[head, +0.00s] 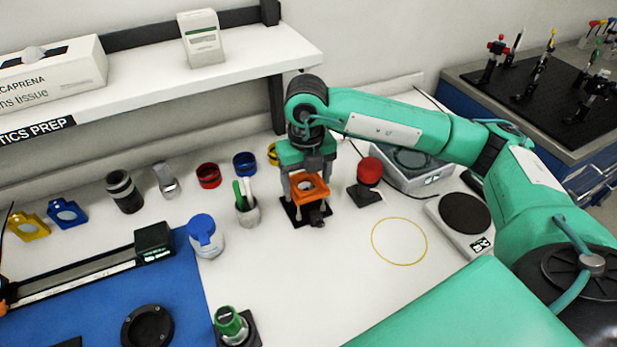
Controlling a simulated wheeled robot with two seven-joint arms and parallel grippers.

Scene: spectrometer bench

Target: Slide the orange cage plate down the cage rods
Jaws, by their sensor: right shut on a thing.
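The orange cage plate (309,187) is a square plate with a round hole. It sits between the fingers of my right gripper (308,180), which is shut on it. The plate is above a black base (296,215) on the white bench. The cage rods are mostly hidden by the gripper and plate, so I cannot tell how far down them the plate sits. My right arm reaches in from the right, with the gripper pointing down. My left gripper is not in view.
A red-topped post (370,172) stands close to the right of the plate. A cup with swabs (247,207) stands close to its left. Blue and yellow plates (68,213) lie far left. A shelf (150,80) hangs behind.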

